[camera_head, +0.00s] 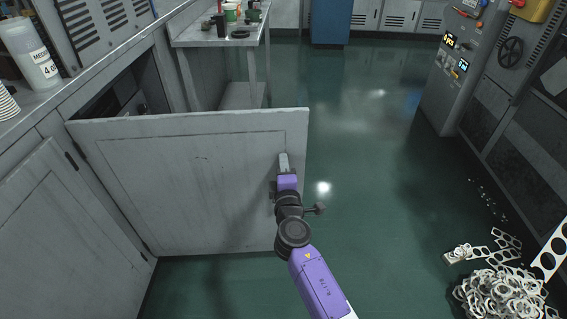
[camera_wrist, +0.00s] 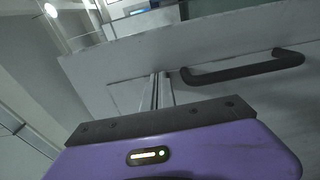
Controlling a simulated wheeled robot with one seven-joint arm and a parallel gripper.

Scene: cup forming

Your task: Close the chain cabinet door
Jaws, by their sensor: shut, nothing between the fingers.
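The chain cabinet door (camera_head: 190,180) is a worn grey panel. It stands wide open, hinged at its left side and swung out from the cabinet (camera_head: 125,85) over the floor. My gripper (camera_head: 284,160) is in front of the door's face near its free right edge, with its fingers shut and empty. In the wrist view the gripper (camera_wrist: 161,90) points at the door panel (camera_wrist: 200,55), and a dark bar handle (camera_wrist: 245,68) shows to the right of the fingers. I cannot tell whether the fingertips touch the door. The cabinet interior is dark and mostly hidden behind the door.
A counter (camera_head: 75,85) runs along the left, with a bottle (camera_head: 28,52) on it. A small table (camera_head: 225,38) stands behind the door. A grey machine (camera_head: 460,65) is at the right. Scrap metal (camera_head: 500,295) lies at the lower right. The middle floor is clear.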

